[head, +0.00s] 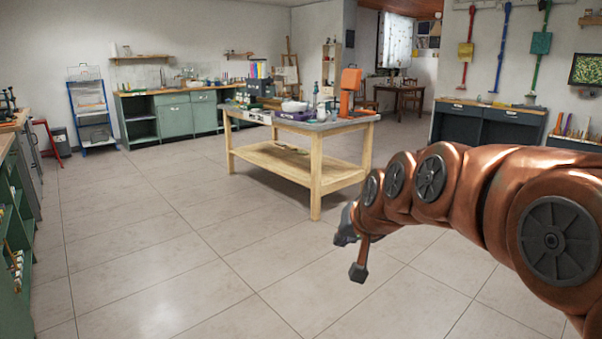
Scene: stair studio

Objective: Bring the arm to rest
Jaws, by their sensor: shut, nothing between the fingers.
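My copper-coloured arm reaches in from the right edge of the head view and stretches left over open floor. My gripper (344,232) is the small dark grey end at the arm's far tip, partly hidden by the last arm links. It is shut and holds nothing. It hangs in the air in front of the wooden workbench (316,190), apart from it. A short stem with a dark block hangs below the wrist.
The workbench carries an orange machine (350,92), a white bowl (294,106) and other items. Green cabinets (175,120) line the back wall, a blue rack (90,108) stands left of them. Dark cabinets (487,125) stand at the right. The tiled floor (150,240) is clear at left and centre.

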